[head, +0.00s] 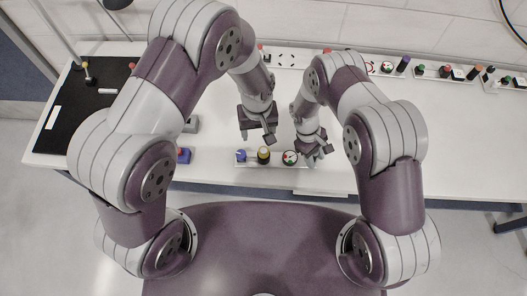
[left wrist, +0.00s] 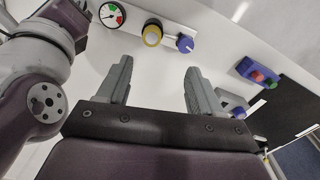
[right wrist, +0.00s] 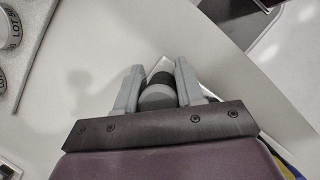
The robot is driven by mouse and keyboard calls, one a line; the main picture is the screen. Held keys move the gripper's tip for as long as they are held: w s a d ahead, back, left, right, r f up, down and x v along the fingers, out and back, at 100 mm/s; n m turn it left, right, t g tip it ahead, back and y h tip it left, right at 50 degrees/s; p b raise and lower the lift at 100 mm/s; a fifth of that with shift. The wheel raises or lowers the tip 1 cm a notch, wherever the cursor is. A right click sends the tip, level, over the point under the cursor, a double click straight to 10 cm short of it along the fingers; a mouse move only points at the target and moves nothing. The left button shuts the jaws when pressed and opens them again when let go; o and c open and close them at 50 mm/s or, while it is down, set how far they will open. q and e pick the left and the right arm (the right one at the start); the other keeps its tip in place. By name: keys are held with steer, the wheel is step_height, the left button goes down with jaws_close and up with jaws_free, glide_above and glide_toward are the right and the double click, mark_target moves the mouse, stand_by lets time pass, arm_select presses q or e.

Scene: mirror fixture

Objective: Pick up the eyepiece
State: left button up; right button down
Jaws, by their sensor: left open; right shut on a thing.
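My right gripper (right wrist: 160,66) is shut on a short cylinder (right wrist: 157,98) with a rounded grey end and a black part, seen between its fingers in the right wrist view. It seems to be the eyepiece, but its far end is hidden. In the head view my right gripper (head: 318,150) is low over the table's front, just right of a small gauge; the held piece cannot be made out there. My left gripper (head: 259,138) is open and empty above the panel strip; it also shows in the left wrist view (left wrist: 158,65).
A panel strip at the table's front edge holds a blue knob (head: 241,155), a yellow-ringed button (head: 263,154) and the gauge (head: 290,157). A blue button box (head: 184,155) stands left. A black mat (head: 75,125) lies far left. Several fixtures line the back right.

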mark_target(264, 151)
arm_select(q)
steer(key=f, duration=0.4)
steer(key=d+f, duration=0.1)
steer(key=f, duration=0.6)
steer(key=shift+w+d+f, duration=0.1)
steer(key=shift+d+f, duration=0.2)
steer(key=c, duration=1.2)
